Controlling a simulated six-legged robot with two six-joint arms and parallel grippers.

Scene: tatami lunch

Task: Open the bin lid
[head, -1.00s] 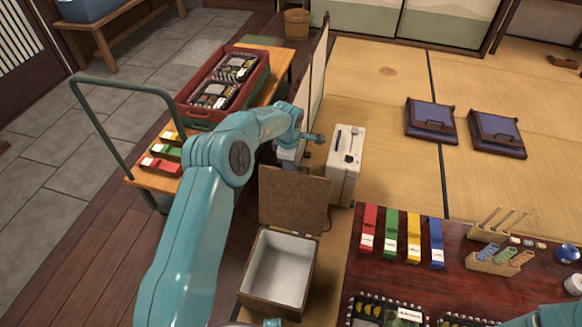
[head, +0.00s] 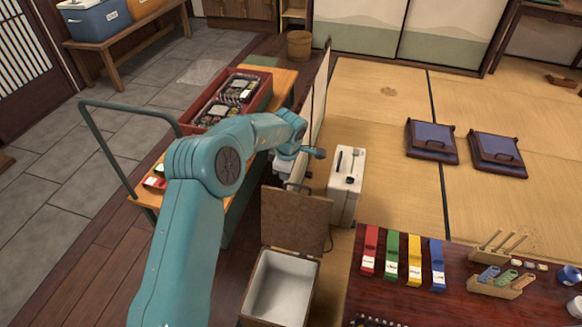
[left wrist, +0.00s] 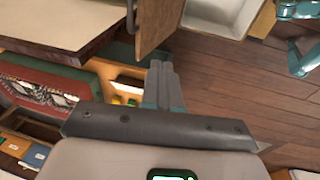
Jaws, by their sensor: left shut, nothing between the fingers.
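The bin (head: 252,306) is a wooden box with a white inside, at the lower middle of the head view. Its brown lid (head: 296,217) stands upright at the bin's far side, so the bin is open and looks empty. My left gripper (head: 318,153) is beyond the lid, apart from it, beside the white box. In the left wrist view its fingers (left wrist: 160,68) are shut with nothing between them. The lid's edge (left wrist: 153,25) and the bin's white inside (left wrist: 228,12) also show there. My right gripper is not in view.
A white box (head: 345,190) with small tools on top stands right of the lid. A low table (head: 455,262) with coloured cases is at the lower right. A cart (head: 236,200) with a red crate (head: 262,103) is at the left. Tatami is clear around the dark cushions (head: 432,140).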

